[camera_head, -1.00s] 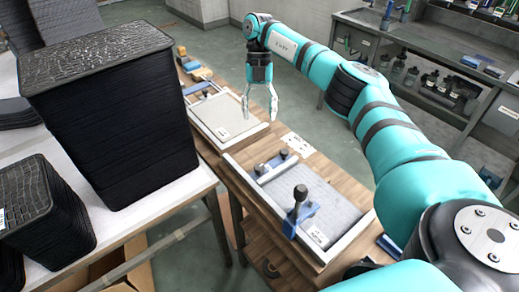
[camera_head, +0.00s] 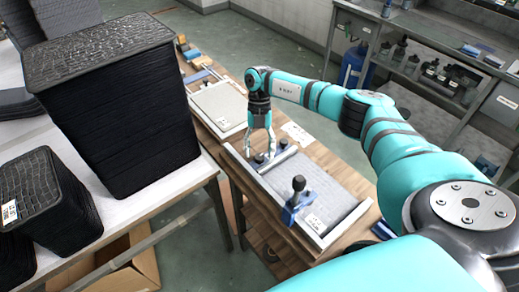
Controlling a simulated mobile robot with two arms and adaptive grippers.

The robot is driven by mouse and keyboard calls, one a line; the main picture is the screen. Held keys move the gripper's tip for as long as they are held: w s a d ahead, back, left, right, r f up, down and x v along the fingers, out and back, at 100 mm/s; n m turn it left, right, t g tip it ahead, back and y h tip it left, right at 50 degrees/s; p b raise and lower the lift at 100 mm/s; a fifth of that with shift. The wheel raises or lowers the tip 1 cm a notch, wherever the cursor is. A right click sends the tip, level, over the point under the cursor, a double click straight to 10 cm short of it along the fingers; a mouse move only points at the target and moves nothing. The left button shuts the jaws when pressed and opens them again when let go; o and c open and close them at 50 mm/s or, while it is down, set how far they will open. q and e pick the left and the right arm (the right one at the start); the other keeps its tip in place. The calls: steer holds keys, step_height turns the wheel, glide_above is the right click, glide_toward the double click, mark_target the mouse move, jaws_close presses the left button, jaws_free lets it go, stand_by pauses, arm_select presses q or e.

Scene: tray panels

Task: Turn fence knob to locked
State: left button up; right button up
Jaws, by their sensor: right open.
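The near tray panel (camera_head: 335,200) is a grey board in a pale frame on the wooden bench. A silver fence bar (camera_head: 276,160) crosses its far end and carries small black knobs; one knob (camera_head: 259,158) is at its left part and another (camera_head: 283,144) at its right part. A blue clamp with a tall black knob (camera_head: 298,184) stands at the panel's near left side. I cannot tell which knob the task names. My right gripper (camera_head: 260,150) points down with open fingers right at the fence's left knob; contact is unclear. My left gripper is out of view.
A second tray panel (camera_head: 217,108) lies farther back on the bench. Tall stacks of black trays (camera_head: 120,110) stand on the white table at left. A white paper (camera_head: 297,133) lies right of the fence. Grey shelving stands at the back right.

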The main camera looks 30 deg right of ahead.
steer(key=shift+s+a+f, duration=0.15)
steer(key=shift+s+f, duration=0.1)
steer(key=shift+f, duration=0.4)
jaws_close()
steer(key=shift+r+m+p, duration=0.2)
steer(key=shift+m+p, duration=0.2)
steer(key=shift+p, duration=0.1)
steer(key=shift+f+m+t, duration=0.15)
steer(key=shift+m+t, duration=0.15)
jaws_free()
